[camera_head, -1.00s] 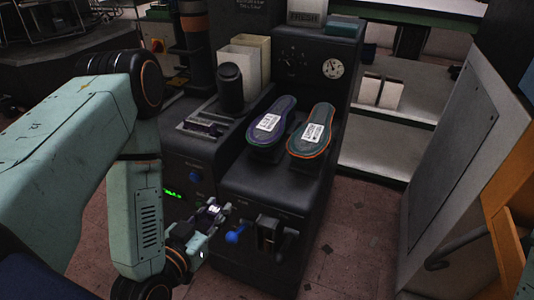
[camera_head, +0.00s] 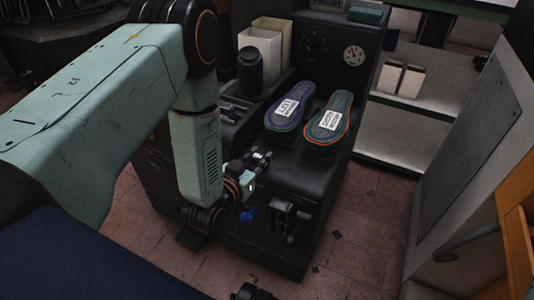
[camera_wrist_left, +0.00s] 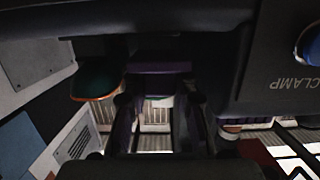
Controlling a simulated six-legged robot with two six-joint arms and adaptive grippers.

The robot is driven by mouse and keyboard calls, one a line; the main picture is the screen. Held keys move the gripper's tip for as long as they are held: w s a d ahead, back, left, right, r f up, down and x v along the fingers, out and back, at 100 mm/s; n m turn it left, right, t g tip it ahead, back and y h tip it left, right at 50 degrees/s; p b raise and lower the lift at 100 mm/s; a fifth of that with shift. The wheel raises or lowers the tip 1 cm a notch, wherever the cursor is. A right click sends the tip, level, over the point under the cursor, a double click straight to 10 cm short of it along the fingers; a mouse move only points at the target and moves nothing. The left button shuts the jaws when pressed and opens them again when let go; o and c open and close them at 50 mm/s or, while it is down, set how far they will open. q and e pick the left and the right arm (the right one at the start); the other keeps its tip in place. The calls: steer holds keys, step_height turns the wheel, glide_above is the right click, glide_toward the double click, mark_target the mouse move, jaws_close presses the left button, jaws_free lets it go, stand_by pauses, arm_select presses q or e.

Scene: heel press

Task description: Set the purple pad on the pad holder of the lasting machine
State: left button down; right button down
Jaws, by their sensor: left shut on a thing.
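My left gripper (camera_head: 262,158) is low at the front of the dark lasting machine (camera_head: 268,240), just below the purple-edged sole shape. In the left wrist view the fingers (camera_wrist_left: 160,103) are shut on a flat purple pad (camera_wrist_left: 160,67), seen edge-on across the fingertips. In the head view the held pad is too small to make out. On the machine's top rest a purple-edged sole shape (camera_head: 290,111) and an orange-edged one (camera_head: 328,121), each with a white label. I cannot tell which part is the pad holder.
A blue knob (camera_head: 249,215) and a lever (camera_head: 291,226) stick out from the machine's front, close under the gripper. A black cylinder (camera_head: 250,73) and cream bins (camera_head: 262,48) stand behind. A grey panel (camera_head: 470,150) stands at the right; the floor (camera_head: 365,235) between is clear.

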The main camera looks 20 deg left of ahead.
arm_select(q)
steer(key=shift+w, duration=0.75)
steer(key=w+b, duration=0.1)
steer(key=w, duration=0.3)
steer(key=shift+d+b, duration=0.15)
steer(key=shift+b, duration=0.15)
steer(key=shift+s+f+b, duration=0.15)
steer(key=shift+f+b, duration=0.15)
steer(key=shift+f, duration=0.45)
steer(key=shift+f, duration=0.2)
steer(key=c, duration=1.1)
jaws_free()
steer(key=shift+r, duration=0.1)
